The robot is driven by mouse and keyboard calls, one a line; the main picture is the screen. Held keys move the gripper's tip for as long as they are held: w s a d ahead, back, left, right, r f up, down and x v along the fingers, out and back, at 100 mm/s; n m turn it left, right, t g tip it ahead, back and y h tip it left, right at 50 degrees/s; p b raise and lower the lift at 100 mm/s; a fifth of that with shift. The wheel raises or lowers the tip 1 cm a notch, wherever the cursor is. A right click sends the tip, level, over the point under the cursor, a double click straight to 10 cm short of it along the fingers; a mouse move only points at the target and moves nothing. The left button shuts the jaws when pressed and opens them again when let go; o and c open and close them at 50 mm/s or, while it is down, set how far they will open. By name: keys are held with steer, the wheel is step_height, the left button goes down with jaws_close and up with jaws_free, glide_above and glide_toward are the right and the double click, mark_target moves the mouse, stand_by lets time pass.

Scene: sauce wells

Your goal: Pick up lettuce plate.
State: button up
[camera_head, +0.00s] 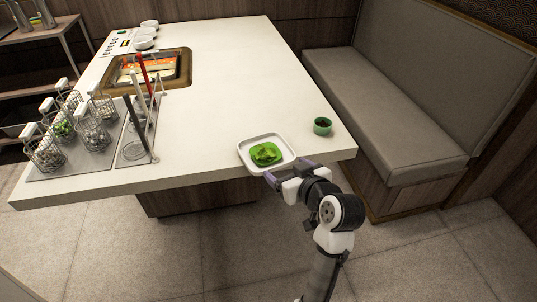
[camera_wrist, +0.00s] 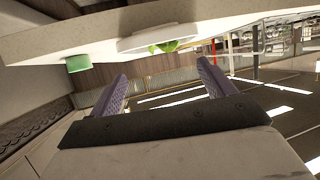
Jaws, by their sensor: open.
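The lettuce plate (camera_head: 284,167) is a white, square plate with rounded corners, near the front right corner of the table. Green lettuce (camera_head: 266,153) lies in its middle. My gripper (camera_head: 287,173) is open and empty at the plate's near right edge; whether a finger touches the rim is unclear. In the wrist view the plate (camera_wrist: 140,40) shows at the top, beyond the spread purple fingers (camera_wrist: 163,76), with some lettuce (camera_wrist: 165,47) visible.
A small green cup (camera_head: 322,126) stands right of the plate; it also shows in the wrist view (camera_wrist: 79,63). Wire baskets (camera_head: 75,125) and upright utensils stand on the table's left. A grey bench (camera_head: 390,110) is at right. The table's middle is clear.

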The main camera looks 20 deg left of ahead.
mark_target(269, 154)
steer(key=p+x, duration=0.1)
steer(key=x, duration=0.9)
steer(key=shift+w+f, duration=0.1)
steer(key=c, duration=0.9)
